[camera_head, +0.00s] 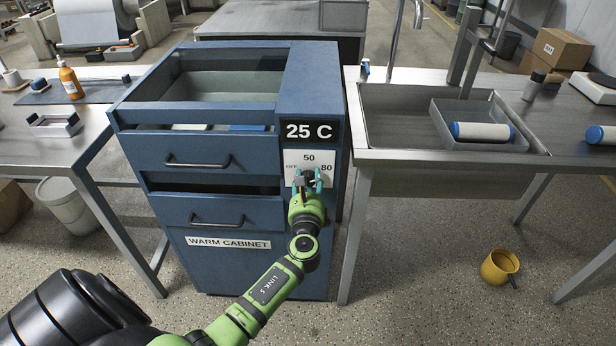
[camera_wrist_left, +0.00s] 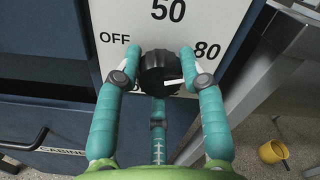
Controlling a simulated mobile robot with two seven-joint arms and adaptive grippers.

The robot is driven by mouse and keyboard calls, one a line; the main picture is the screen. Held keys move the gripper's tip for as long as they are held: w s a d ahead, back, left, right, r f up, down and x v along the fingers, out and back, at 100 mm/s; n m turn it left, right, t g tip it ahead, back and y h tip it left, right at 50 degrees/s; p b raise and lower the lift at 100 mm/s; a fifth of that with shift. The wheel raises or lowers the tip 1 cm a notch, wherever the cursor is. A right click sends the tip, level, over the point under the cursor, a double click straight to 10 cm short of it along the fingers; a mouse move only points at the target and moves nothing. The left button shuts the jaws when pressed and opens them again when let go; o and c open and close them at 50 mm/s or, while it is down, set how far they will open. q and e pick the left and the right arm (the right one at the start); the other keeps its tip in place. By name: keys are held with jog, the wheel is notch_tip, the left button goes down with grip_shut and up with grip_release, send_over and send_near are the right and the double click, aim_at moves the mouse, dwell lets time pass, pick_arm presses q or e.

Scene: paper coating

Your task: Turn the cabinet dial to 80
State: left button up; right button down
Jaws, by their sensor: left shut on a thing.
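The blue warm cabinet (camera_head: 235,270) stands in the middle of the head view. Its display (camera_head: 308,131) reads 25 C. Below it is a white dial plate (camera_head: 294,167) marked OFF, 50 and 80. The black dial (camera_wrist_left: 158,70) shows in the left wrist view, with a white mark pointing right, a little below the 80 label (camera_wrist_left: 207,50). My left gripper (camera_head: 309,180) is shut on the dial, with teal fingers (camera_wrist_left: 157,78) on both sides of it. In the head view the gripper hides most of the dial. My right gripper is out of view.
The cabinet has two drawers with dark handles (camera_head: 198,163) and an open top. A steel sink table (camera_head: 400,155) stands close on the right, and a side table (camera_head: 75,135) on the left. A yellow mug (camera_head: 499,267) lies on the floor at right.

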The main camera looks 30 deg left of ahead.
pick_arm(q)
jog(key=shift+w+d+f+m, duration=0.1)
jog(key=shift+d+m, duration=0.15)
jog(key=shift+m, duration=0.45)
jog(key=shift+f+p, duration=0.2)
jog(key=shift+p, duration=0.1)
jog(key=o, duration=1.1)
jog(key=shift+o, duration=0.2)
jog(key=shift+r, duration=0.1)
jog(key=shift+s, duration=0.25)
jog(key=v, duration=1.1)
jog(key=shift+s+d, duration=0.2)
jog(key=shift+s, duration=0.05)
